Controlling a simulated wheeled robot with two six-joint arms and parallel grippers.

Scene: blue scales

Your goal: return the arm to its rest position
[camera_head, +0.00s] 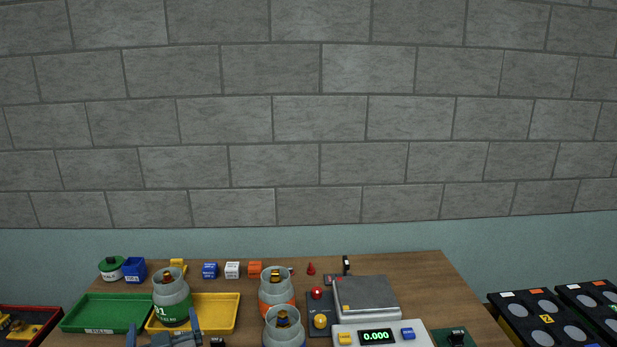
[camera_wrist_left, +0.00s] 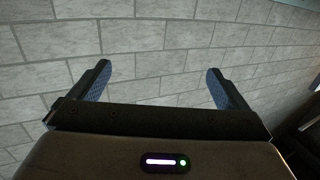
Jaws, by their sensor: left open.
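My left gripper (camera_head: 165,335) shows at the bottom edge of the head view, in front of the yellow tray and the green-banded canister. Its jaws are apart with nothing between them. In the left wrist view the left gripper (camera_wrist_left: 158,85) has its two blue-padded fingers spread wide, with only the grey block wall behind them. The rest of the left arm is below the head view's edge. My right gripper does not show in either view.
A wooden table (camera_head: 420,270) holds a green tray (camera_head: 100,312), a yellow tray (camera_head: 222,312), a green-banded canister (camera_head: 172,300), an orange-banded canister (camera_head: 276,290), another canister (camera_head: 284,330) and a scale (camera_head: 367,298). Black racks (camera_head: 545,320) stand at right. Small blocks line the back.

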